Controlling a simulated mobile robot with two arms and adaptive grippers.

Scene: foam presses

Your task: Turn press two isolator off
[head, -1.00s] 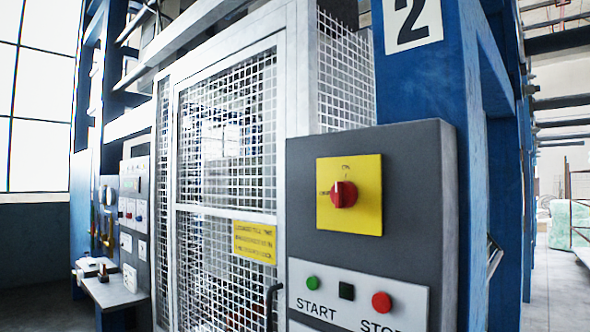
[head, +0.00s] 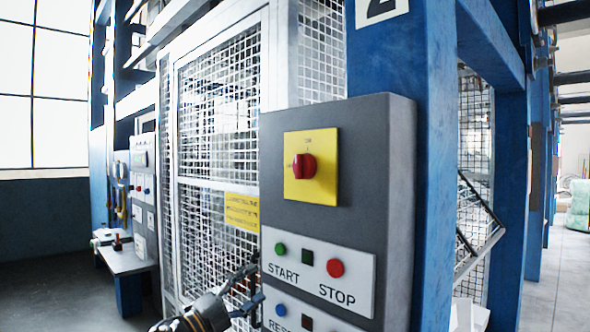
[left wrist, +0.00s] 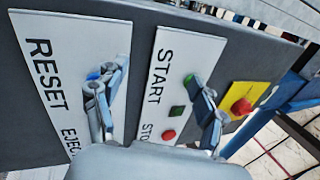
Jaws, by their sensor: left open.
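The press two isolator is a red rotary knob (head: 303,165) on a yellow plate (head: 324,187), high on a grey control box (head: 360,140). Which way the knob is turned is too small to tell. In the left wrist view the knob (left wrist: 241,106) is at the right, beyond the fingers. My left gripper (head: 252,285) is open and empty, low at the box's left edge, below and left of the knob and apart from it. In the left wrist view its fingers (left wrist: 155,78) spread in front of the button panels. My right gripper is out of view.
Below the isolator are a green START button (head: 280,249), a red STOP button (head: 335,268) and a RESET panel (head: 290,312). A white mesh guard (head: 215,140) with a yellow sign (head: 242,211) stands left. A blue post (head: 432,200) is right. A shelf (head: 120,258) stands farther left.

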